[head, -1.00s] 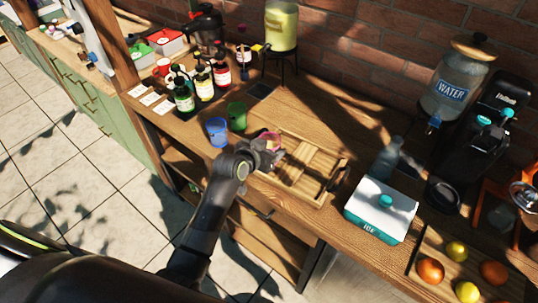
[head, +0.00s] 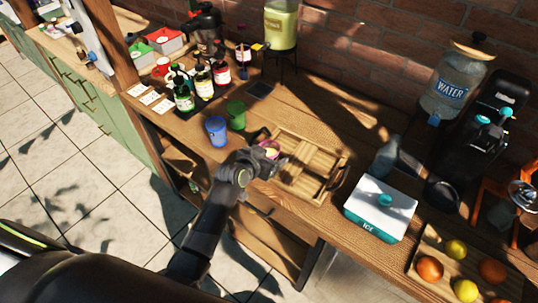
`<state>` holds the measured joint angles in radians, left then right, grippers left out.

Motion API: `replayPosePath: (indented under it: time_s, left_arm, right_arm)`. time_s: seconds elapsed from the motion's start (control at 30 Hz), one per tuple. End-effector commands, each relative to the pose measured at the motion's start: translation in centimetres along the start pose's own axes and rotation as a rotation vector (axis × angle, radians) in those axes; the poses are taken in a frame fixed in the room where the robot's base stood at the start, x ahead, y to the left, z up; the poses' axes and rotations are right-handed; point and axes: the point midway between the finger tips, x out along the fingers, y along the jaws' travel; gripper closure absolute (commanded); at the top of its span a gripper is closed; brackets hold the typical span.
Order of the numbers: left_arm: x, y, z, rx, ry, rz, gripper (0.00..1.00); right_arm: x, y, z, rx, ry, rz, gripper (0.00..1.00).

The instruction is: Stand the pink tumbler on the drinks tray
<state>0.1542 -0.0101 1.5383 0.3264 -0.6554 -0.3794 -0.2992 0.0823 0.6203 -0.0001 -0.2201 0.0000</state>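The pink tumbler (head: 271,149) shows at the fingers of my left gripper (head: 268,152), near the middle of the head view. The gripper appears shut on it, with the fingers and wrist hiding much of the tumbler. The drinks tray (head: 318,192) is a slatted wooden tray with dark handles, lying on the wooden counter just right of the gripper. The tumbler is at the tray's left end; I cannot tell its height above the tray or counter. My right gripper is not clearly seen.
A blue cup (head: 216,131) and a green cup (head: 236,115) stand left of the tray. Several bottles (head: 203,82) are farther left. A white and teal ice box (head: 381,208) sits right of the tray, near a glass jug (head: 386,156) and a water dispenser (head: 449,90).

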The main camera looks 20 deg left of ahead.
Motion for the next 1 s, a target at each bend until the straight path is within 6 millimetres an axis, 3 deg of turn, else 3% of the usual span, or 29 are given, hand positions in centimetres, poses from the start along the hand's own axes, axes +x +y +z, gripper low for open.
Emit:
replayPosePath:
  time_s: [0.37, 1.0]
  left_arm:
    - [-1.1, 0.0, -0.2, 0.0, 0.001, -0.001, 0.22]
    - [-10.1, -0.1, -0.1, 0.001, 0.001, -0.001, 0.22]
  right_arm:
    - [0.0, -0.4, 0.1, 0.002, -0.001, -0.005, 0.64]
    - [1.4, -0.5, 0.3, 0.002, -0.002, -0.004, 0.64]
